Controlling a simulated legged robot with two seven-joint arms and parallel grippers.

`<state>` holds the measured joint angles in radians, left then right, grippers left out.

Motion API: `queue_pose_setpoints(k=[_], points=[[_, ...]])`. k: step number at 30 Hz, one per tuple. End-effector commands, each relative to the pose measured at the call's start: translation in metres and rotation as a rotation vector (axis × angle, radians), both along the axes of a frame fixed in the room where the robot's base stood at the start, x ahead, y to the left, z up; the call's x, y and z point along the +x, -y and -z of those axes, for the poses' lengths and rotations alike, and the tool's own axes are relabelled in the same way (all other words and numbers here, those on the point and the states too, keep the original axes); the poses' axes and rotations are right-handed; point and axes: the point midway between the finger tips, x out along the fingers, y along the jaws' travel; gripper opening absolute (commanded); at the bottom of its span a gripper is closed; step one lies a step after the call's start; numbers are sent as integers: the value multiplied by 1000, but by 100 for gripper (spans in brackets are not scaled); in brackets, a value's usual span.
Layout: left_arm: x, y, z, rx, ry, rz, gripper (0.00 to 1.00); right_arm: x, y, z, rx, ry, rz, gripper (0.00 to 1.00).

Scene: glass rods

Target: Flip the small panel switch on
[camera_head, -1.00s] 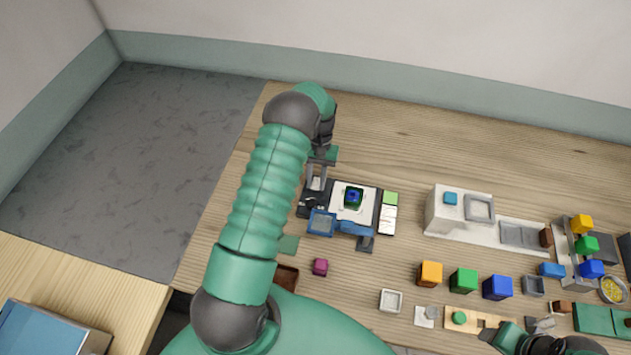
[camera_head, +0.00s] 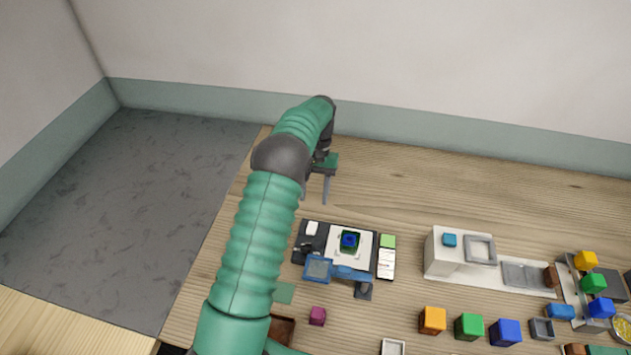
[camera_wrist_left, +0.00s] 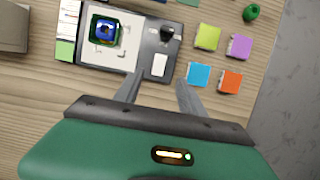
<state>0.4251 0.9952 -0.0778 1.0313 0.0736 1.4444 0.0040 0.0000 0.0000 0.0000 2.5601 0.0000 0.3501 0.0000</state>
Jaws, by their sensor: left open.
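The dark panel (camera_head: 310,258) lies on the wooden table, with a white plate (camera_head: 366,243) carrying a blue-and-green piece. At its left end are a small white rectangular piece (camera_head: 312,228), which may be the switch, and a black knob (camera_head: 309,246). I cannot tell which way the switch is set. In the left wrist view the white piece (camera_wrist_left: 160,65) and black knob (camera_wrist_left: 168,33) show clearly. My left gripper (camera_head: 317,188) is open and empty beyond the panel's far edge. Its fingers (camera_wrist_left: 159,78) point toward the white piece, one to each side in the picture, apparently not touching it.
A blue tool (camera_head: 340,272) lies along the panel's near edge. Green (camera_wrist_left: 207,37), purple (camera_wrist_left: 239,47), blue (camera_wrist_left: 198,74) and orange (camera_wrist_left: 230,82) squares lie beside the panel. A white unit (camera_head: 444,254) and coloured cubes stand to the right. The table behind is clear.

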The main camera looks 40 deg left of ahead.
Motion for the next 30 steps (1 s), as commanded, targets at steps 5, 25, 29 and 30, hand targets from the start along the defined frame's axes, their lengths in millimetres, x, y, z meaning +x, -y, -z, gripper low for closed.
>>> queue_pose_setpoints(k=[5, 25, 29, 30], points=[[13, -7, -39, 0, 1, 0, 47, 0, 0, 3, 0, 0, 0, 57], [18, -7, -56, 1, 4, 4, 47, 0, 0, 3, 0, 0, 0, 57], [21, 16, -60, 21, 50, 45, 47, 0, 0, 3, 0, 0, 0, 57], [21, 29, -61, 31, 77, 66, 47, 0, 0, 3, 0, 0, 0, 57]])
